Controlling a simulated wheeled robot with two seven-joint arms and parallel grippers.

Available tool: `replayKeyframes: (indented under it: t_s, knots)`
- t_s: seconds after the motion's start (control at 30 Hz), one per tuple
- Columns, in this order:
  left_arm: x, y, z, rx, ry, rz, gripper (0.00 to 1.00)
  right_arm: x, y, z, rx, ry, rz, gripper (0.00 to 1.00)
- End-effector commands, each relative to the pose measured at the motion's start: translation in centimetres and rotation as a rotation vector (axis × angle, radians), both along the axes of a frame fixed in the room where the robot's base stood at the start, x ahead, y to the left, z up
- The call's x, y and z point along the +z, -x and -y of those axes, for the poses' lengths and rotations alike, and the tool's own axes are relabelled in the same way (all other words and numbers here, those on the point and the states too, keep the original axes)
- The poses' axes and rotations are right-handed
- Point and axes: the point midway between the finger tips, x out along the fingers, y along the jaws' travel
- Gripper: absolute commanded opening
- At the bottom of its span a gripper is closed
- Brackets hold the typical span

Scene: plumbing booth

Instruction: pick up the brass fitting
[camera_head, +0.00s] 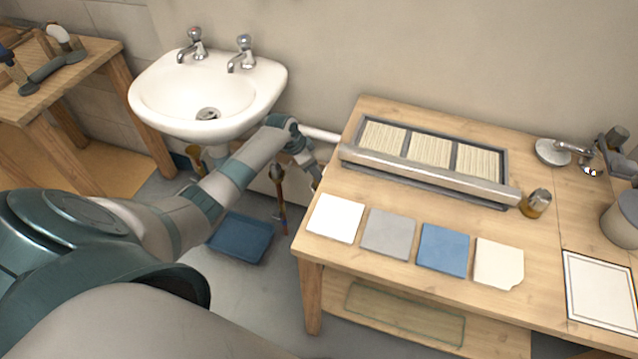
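A small brass-coloured cylinder with a grey metal top (537,204), which looks like the brass fitting, stands on the wooden table, right of the slotted tray's front corner. No gripper is near it. My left arm reaches in from the left, past the front of the sink. Its wrist and gripper (308,172) are beside the table's left edge, far left of the brass piece. The fingers are small and partly hidden there, so I cannot tell whether they are open or shut. My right gripper is not in view.
The table holds a framed tray (430,178), several flat sample squares (387,233), a chrome tap (553,151), a grey container (624,221) and a white framed sheet (603,290). A sink (150,100) hangs left. A blue tray (240,239) and a brown upright rod (281,205) are below.

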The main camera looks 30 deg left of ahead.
Motion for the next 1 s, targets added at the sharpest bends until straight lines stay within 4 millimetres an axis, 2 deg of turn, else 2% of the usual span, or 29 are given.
replayKeyframes:
  t_s: [0.17, 0.37, 0.63, 1.0]
  knots:
    - [-0.3, -0.2, 0.1, 0.001, 0.0, 0.0, 0.53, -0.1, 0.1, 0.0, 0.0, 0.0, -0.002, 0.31]
    - [-1.9, -0.8, 0.4, 0.001, 0.002, -0.001, 0.53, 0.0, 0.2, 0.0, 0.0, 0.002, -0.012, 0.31]
    - [-4.4, -1.8, 0.8, 0.001, 0.001, -0.001, 0.53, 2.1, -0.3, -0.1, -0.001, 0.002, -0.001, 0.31]
    - [-4.7, -2.0, 0.8, 0.001, 0.0, 0.0, 0.53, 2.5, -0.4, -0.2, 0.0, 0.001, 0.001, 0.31]
